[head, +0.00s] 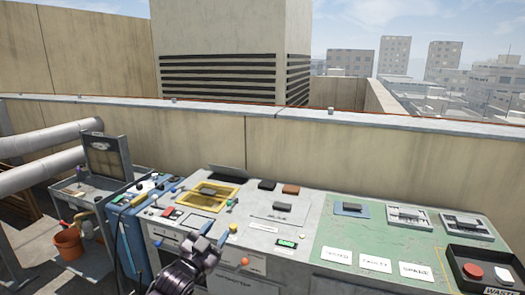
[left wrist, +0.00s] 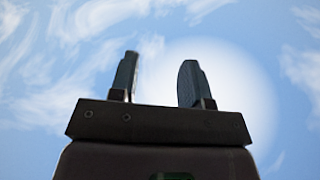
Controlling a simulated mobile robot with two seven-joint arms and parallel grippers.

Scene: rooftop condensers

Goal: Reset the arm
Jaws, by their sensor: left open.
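My left gripper (head: 215,233) is in the lower middle of the head view, over the front part of the grey workbench (head: 245,213). In the left wrist view the two fingers of my left gripper (left wrist: 158,78) stand apart with only sky and cloud between them. It is open and empty, and it points up toward the sky. My forearm hides part of the bench front. My right gripper is in neither view.
A yellow tray (head: 193,203) with a dark block lies on the bench. The green mat (head: 325,228) on the right carries white label cards and several parts. A black waste bin (head: 466,252) stands at the right end. An orange bucket (head: 68,244) stands at the left. A parapet wall (head: 300,155) runs behind.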

